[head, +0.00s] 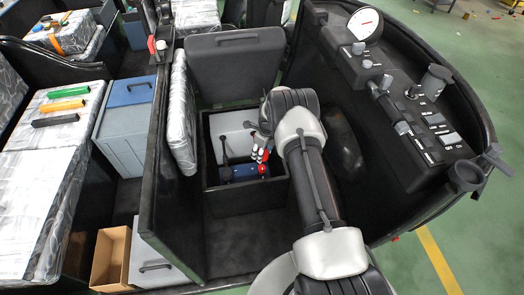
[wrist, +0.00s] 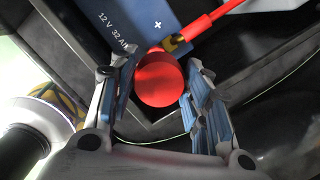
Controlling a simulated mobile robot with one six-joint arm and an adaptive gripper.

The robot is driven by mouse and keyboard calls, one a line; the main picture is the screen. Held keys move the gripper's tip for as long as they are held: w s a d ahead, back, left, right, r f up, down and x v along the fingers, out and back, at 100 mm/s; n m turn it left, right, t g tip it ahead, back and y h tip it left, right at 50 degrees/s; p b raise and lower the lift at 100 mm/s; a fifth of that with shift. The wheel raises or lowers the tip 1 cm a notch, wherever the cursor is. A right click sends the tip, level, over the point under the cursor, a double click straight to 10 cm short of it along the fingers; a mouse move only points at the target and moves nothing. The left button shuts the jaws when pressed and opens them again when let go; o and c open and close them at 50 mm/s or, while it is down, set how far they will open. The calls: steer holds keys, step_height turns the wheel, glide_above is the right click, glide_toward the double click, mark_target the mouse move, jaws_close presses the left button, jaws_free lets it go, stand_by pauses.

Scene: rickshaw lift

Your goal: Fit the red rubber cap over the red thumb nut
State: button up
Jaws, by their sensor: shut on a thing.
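The red rubber cap (wrist: 160,82) is a round red piece between the two fingers of my gripper (wrist: 158,88) in the wrist view. My gripper is shut on it. The cap is over the corner of a blue battery (wrist: 130,22) marked "12 V 32 A" and a plus sign, close to a brass lug (wrist: 177,44) on a red cable (wrist: 222,14). The red thumb nut cannot be told apart; the cap covers that spot. In the head view my gripper (head: 261,156) reaches down into the open box, with a red spot, likely the cap (head: 263,169), at its tips.
The battery sits in a dark box (head: 246,196) with its lid (head: 235,65) raised behind. The box walls are close around my gripper. A silver-wrapped seat (head: 181,115) is at left and a control console (head: 415,110) at right.

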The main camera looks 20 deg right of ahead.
mark_target(261, 166)
steer(key=shift+f+b, duration=1.55)
steer(key=shift+f, duration=1.65)
steer(key=shift+w+a, duration=0.1)
steer(key=shift+f, duration=2.1)
steer(key=o, duration=0.9)
steer(key=shift+r, duration=0.1)
steer(key=r, duration=0.4)
steer(key=s+r, duration=0.1)
steer(key=r, duration=0.3)
steer(key=d+r, duration=0.1)
steer(key=r, duration=0.2)
steer(key=shift+s+r, duration=0.3)
steer(key=shift+r, duration=0.1)
